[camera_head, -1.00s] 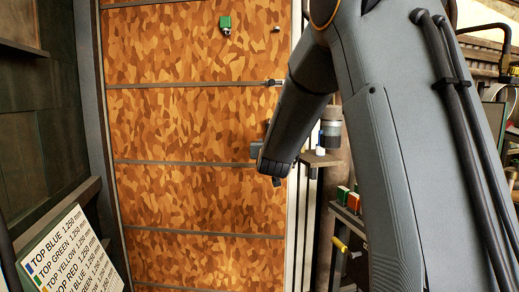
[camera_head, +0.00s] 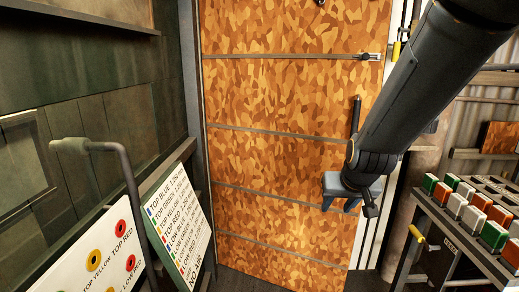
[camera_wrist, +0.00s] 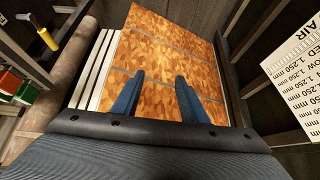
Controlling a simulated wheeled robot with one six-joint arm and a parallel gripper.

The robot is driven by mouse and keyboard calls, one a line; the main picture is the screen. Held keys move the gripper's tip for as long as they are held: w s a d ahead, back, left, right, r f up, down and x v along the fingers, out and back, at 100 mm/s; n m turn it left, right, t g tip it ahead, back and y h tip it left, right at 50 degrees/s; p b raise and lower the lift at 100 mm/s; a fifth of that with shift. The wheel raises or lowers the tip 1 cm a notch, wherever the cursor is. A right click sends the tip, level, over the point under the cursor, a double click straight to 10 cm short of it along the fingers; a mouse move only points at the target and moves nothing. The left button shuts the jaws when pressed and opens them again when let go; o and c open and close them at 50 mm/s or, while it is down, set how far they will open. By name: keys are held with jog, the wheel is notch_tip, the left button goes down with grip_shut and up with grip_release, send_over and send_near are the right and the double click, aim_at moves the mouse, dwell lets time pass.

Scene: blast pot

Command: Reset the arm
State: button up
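My gripper (camera_head: 342,207) hangs in front of the lower right part of the orange-brown mottled panel (camera_head: 285,150) in the head view. In the wrist view my gripper (camera_wrist: 160,92) shows two blue fingers standing apart. Nothing is between them except the panel (camera_wrist: 160,45) behind. The gripper looks clear of the panel and of the rack, though the exact distance to the panel cannot be told. My arm comes down from the upper right of the head view.
A rack (camera_head: 455,240) with several red, green and white blocks stands at the right. A lettered sign (camera_head: 180,220) and a board with red and yellow rings (camera_head: 100,258) stand at the lower left. A bent grey pipe (camera_head: 95,147) rises beside them.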

jog(key=s+a+f+g+p, duration=0.1)
jog(key=s+g, duration=0.3)
jog(key=s, duration=0.9)
jog(key=shift+s+a+f+p, duration=0.2)
jog(key=shift+a+f+p, duration=0.2)
jog(key=shift+f, duration=0.3)
jog(key=s+g, duration=0.1)
jog(key=s, duration=0.5)
jog(key=s+g+p, duration=0.1)
jog(key=s, duration=0.2)
jog(key=shift+s+a+f+n+g, duration=0.1)
jog(key=shift+a+f+n+g, duration=0.05)
jog(key=shift+f+n+g, duration=0.2)
jog(key=shift+c, duration=1.4)
jog(key=shift+s, duration=0.2)
grip_shut()
